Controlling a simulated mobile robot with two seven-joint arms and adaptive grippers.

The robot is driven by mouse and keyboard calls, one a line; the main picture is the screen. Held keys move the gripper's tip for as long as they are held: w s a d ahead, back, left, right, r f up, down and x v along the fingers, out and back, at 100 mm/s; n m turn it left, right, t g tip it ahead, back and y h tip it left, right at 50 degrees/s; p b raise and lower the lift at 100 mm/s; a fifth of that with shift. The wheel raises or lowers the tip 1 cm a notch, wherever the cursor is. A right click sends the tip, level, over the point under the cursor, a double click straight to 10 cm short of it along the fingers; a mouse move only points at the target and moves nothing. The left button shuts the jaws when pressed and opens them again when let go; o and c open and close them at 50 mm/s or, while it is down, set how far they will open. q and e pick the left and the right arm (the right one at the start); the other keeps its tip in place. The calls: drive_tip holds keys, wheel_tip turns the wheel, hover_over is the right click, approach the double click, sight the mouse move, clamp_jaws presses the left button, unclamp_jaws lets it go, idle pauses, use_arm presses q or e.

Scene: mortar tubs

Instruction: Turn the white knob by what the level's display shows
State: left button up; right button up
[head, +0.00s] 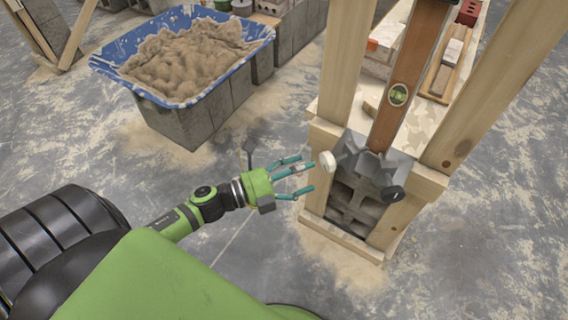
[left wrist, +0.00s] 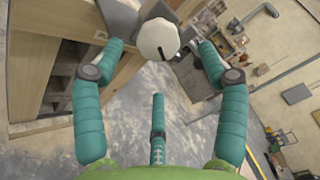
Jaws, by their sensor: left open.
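The white knob (head: 327,161) sits on the left side of a grey metal clamp block (head: 365,165). In the left wrist view, the round white knob (left wrist: 158,40) shows a dark line on its face and lies between and just beyond my fingertips. My left gripper (head: 307,177) is open and empty, just left of the knob and apart from it. It also shows in the left wrist view (left wrist: 156,62), with its fingers spread. A brown level (head: 412,65) stands tilted in the clamp, with a green vial (head: 398,95). I cannot read a value on it. My right gripper is not in view.
Wooden posts (head: 345,60) flank the clamp, and a black knob (head: 392,193) is on its right side. A blue tub (head: 235,80) of sand rests on grey blocks at the back left. The dusty floor between them is mostly clear.

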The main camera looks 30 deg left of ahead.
use_arm(q)
drive_tip(key=v, duration=0.5)
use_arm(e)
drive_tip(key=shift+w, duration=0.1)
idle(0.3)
